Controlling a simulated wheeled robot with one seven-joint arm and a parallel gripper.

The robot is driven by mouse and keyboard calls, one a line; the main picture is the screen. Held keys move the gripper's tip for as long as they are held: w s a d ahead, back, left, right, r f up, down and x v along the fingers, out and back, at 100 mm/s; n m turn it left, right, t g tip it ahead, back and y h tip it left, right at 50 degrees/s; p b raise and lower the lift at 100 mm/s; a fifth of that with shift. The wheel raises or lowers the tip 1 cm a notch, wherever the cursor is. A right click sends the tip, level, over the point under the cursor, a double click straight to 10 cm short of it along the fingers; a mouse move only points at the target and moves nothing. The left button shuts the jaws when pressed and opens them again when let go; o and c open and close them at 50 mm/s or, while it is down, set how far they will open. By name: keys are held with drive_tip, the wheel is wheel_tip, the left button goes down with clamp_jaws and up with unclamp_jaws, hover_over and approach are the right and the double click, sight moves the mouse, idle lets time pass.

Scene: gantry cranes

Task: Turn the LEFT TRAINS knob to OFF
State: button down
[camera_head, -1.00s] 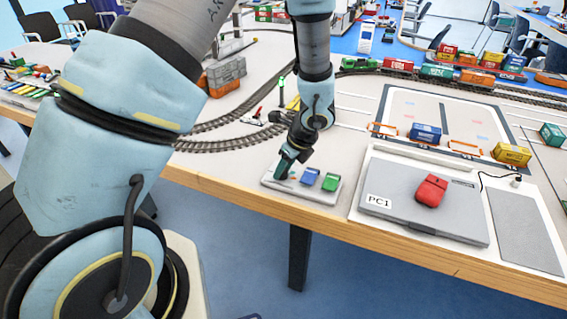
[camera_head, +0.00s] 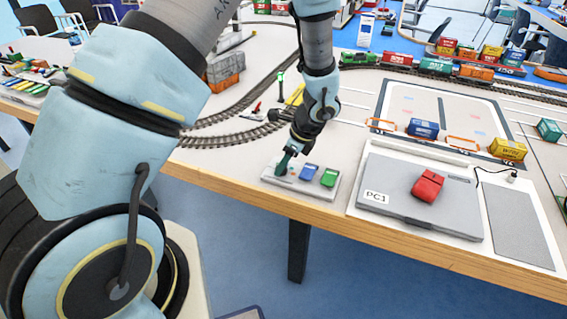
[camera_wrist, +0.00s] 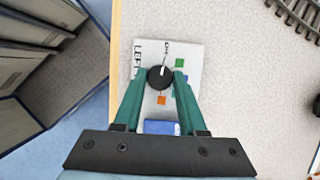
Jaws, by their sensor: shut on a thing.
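The LEFT TRAINS knob (camera_wrist: 160,77) is round and black with a white pointer mark directed toward the top of the wrist view. It sits on a pale control panel (camera_wrist: 195,54) with part of the word LEFT readable; other lettering is partly hidden. My gripper (camera_wrist: 160,76) has green fingers closed on the two sides of the knob. In the head view my gripper (camera_head: 284,163) reaches down to the left end of the panel (camera_head: 305,191); the knob is hidden there.
Blue (camera_head: 308,172) and green (camera_head: 329,177) blocks stand on the panel right of my gripper. A grey PC1 laptop (camera_head: 400,205) with a red mouse (camera_head: 428,186) lies further right. Train track (camera_head: 225,138) runs behind. The wooden table edge (camera_head: 250,199) is close in front.

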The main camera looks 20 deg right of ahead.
drive_tip(key=shift+c, duration=2.3)
unclamp_jaws()
drive_tip(key=shift+r, duration=0.1)
drive_tip(key=b+v, duration=0.1)
drive_tip(key=v, duration=0.9)
drive_tip(key=shift+r, duration=0.3)
drive_tip(key=a+r+n+h, duration=0.1)
drive_tip(key=a+r+n, duration=0.2)
drive_tip(key=a+n, duration=0.9)
drive_tip(key=a+r+n+g+h, duration=0.1)
drive_tip(key=a+r+n, duration=0.3)
drive_tip(key=a+n, duration=0.9)
drive_tip(key=a+h, duration=0.1)
drive_tip(key=a, duration=0.4)
drive_tip(key=shift+a+r+n+g+h, duration=0.2)
drive_tip(key=shift+a+n+g+h, duration=0.1)
